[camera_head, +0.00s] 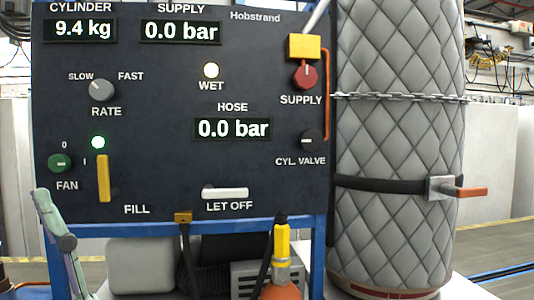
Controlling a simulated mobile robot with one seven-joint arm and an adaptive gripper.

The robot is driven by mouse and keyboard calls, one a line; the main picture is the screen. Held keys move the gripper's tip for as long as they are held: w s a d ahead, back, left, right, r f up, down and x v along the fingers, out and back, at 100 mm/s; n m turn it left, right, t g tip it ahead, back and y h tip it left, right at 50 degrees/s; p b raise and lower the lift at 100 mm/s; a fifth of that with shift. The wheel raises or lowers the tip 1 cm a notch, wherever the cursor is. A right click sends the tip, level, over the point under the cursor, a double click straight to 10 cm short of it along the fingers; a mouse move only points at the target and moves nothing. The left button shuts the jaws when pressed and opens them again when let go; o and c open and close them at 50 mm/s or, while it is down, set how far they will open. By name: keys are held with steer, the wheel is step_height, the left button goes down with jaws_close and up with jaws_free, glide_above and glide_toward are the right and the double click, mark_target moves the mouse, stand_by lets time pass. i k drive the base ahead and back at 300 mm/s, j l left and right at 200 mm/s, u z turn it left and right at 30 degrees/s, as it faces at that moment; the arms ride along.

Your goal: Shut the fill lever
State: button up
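The fill lever (103,178) is a yellow bar at the lower left of the dark control panel (150,140), just left of the word FILL. It stands upright, with its long side vertical. My gripper is not in view, and nothing touches the lever.
The green fan knob (59,163) is close to the lever's left. The white let-off handle (225,193) lies level to the right. A pale green jointed thing (60,245) rises at lower left. A quilted grey cylinder (395,140) stands chained at right. The hose readout shows 0.0 bar.

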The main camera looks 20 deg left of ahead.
mark_target(106, 192)
steer(key=u, duration=1.5)
